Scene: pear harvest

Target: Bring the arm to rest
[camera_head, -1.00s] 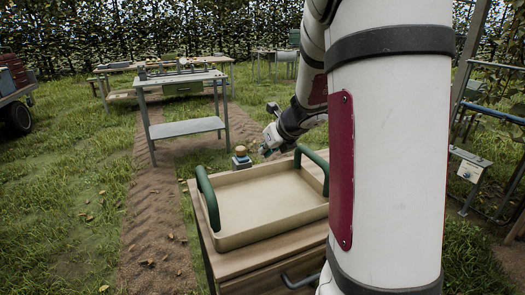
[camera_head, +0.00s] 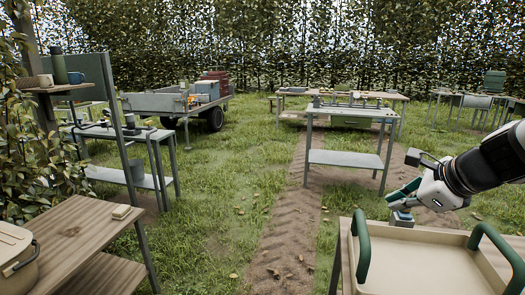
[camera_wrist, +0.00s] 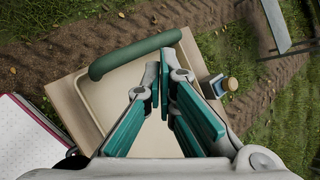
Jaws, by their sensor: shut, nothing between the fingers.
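My gripper (camera_head: 396,196) has grey and teal fingers and hangs at the right of the head view, over the far left corner of a beige tray (camera_head: 418,262). In the wrist view my fingers (camera_wrist: 163,75) are shut with nothing between them, above the tray (camera_wrist: 107,113). My white and black arm (camera_head: 490,160) reaches in from the right edge.
The tray has green handles (camera_head: 362,250) and sits on a wooden cabinet. A small blue-grey block with a tan top (camera_wrist: 225,85) stands beside it. A wooden bench (camera_head: 70,232) is at left, a metal table (camera_head: 345,160) behind.

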